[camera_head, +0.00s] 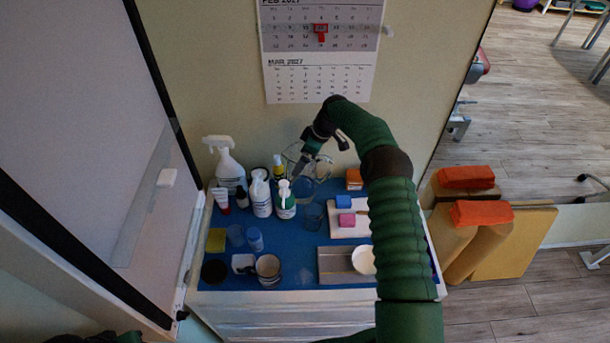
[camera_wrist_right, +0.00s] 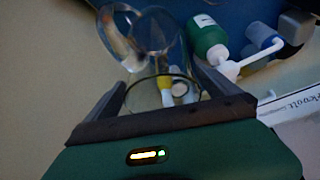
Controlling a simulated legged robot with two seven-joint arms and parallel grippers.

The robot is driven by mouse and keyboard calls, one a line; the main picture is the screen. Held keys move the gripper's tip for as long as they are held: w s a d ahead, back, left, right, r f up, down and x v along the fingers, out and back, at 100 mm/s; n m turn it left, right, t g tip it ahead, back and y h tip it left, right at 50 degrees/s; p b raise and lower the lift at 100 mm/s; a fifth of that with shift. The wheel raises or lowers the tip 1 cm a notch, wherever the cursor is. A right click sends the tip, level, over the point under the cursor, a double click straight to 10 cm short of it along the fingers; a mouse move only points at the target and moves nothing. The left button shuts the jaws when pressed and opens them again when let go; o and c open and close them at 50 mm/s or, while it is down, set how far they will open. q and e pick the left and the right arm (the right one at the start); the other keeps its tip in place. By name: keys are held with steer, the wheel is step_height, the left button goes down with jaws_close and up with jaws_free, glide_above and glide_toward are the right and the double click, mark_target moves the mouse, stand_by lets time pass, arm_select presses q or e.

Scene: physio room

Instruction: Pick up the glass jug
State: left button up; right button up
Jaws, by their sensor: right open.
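The clear glass jug (camera_head: 322,172) stands at the back of the blue-topped cart, near the wall, partly hidden by my right gripper. In the right wrist view the jug (camera_wrist_right: 155,35) shows as transparent curved glass, with a round rim reaching between the fingers. My right gripper (camera_head: 306,160) is over the jug from above, its fingers apart. In the wrist view the right gripper (camera_wrist_right: 165,82) has one finger on each side of the glass rim. Whether either finger touches the glass I cannot tell. My left gripper is not in view.
A drinking glass (camera_head: 312,216) is in front. A white tray (camera_head: 345,228) with coloured blocks lies right. The wall with a calendar (camera_head: 320,60) is close behind.

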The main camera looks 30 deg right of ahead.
steer(key=x, duration=0.2)
steer(key=shift+w+d+f, duration=0.15)
steer(key=shift+f, duration=0.15)
steer(key=shift+a+r, duration=0.1)
steer(key=shift+a, duration=0.1)
steer(key=shift+c, duration=2)
steer(key=c, duration=1.2)
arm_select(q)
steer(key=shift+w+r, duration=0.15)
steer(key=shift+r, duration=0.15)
arm_select(e)
steer(key=shift+w+d+r, duration=0.1)
steer(key=shift+c, duration=0.7)
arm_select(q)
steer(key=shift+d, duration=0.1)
arm_select(e)
steer(key=shift+r, duration=0.2)
